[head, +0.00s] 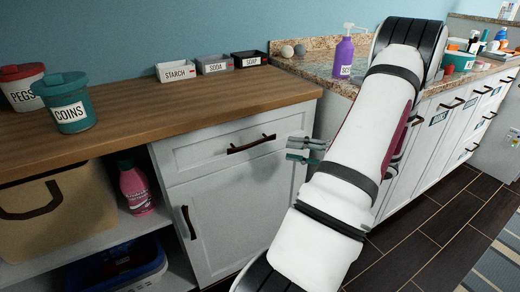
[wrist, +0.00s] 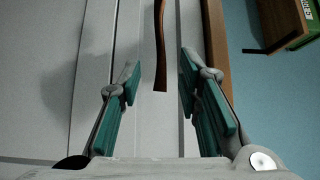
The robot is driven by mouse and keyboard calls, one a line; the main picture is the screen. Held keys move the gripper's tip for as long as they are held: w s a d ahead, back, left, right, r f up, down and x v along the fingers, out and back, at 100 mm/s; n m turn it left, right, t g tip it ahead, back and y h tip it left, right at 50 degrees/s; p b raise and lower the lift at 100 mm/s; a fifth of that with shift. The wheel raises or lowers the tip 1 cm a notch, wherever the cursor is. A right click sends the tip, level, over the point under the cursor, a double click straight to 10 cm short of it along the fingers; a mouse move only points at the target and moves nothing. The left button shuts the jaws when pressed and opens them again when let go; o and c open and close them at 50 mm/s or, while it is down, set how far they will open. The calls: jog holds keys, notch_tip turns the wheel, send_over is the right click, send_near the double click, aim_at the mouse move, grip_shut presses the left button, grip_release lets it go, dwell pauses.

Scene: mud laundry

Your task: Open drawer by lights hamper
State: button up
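A white drawer (head: 215,147) with a dark reddish-brown bar handle (head: 251,144) is under the wooden counter and looks closed. My gripper (head: 290,148) is open and empty to the right of that handle, its teal-padded fingers pointing left. In the wrist view, the handle (wrist: 160,50) shows ahead, in line with the gap between the two fingers (wrist: 160,80). Whether the handle's end lies between the fingertips or short of them, I cannot tell. A tan bin (head: 85,205) with a dark loop handle is in the open shelf at left; no label on it is readable.
Below the drawer is a cabinet door (head: 235,205) with its own handle. The wooden counter (head: 180,115) holds several labelled containers. A granite counter (head: 325,75) with a purple pump bottle (head: 344,57) stands beyond my arm. Dark tiled floor (head: 430,215) is open at right.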

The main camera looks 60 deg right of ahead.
aim_at(255, 145)
jog(key=b+x, duration=0.1)
jog(key=x, duration=0.9)
jog(key=shift+w+a, duration=0.1)
jog(key=shift+w, duration=0.15)
jog(key=shift+c, duration=0.6)
grip_shut()
